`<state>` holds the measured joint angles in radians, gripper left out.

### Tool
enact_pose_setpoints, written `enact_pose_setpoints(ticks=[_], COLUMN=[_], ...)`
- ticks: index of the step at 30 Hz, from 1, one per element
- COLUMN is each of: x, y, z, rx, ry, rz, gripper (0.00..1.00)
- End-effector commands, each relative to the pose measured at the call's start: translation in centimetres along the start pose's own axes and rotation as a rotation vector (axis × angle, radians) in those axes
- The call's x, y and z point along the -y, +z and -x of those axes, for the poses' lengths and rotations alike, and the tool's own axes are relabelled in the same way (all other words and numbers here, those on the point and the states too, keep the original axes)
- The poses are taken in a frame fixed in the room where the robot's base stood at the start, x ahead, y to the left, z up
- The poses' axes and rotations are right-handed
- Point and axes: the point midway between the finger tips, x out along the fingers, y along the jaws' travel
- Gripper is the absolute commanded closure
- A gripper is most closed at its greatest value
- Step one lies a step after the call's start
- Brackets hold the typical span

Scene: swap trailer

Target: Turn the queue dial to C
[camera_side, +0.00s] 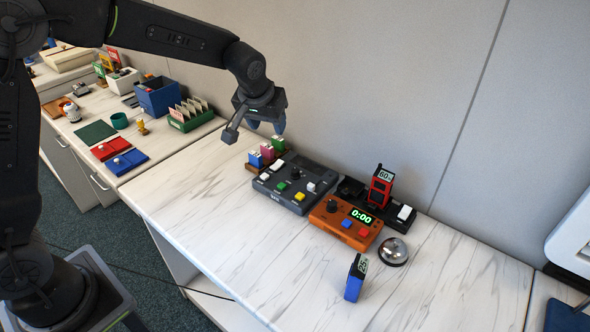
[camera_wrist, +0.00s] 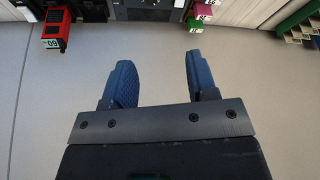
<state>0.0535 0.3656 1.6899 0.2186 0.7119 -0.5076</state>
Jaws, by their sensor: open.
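A red device (camera_side: 381,187) stands upright in a black base behind the orange box. Small coloured blocks (camera_side: 267,153) stand left of the console. The wall (camera_side: 360,80) is close behind. The counter's front is clear.

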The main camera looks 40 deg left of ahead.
Motion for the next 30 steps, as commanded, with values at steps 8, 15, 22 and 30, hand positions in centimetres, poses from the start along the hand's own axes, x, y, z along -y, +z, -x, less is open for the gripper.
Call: enact_pose_setpoints(ticks=[8,15,22,30], x=[-2.4,-2.7,-2.5,-2.3], y=[-1.7,-1.8,-1.7,-1.6], z=[-9.4,-11.8,-15.6,-21.0], rx=[0.017,0.018,0.020,0.019], ry=[-0.029,-0.033,-0.034,-0.031], rz=[0.059,0.072,0.072,0.071], gripper=[0.47,0.47,0.47,0.47])
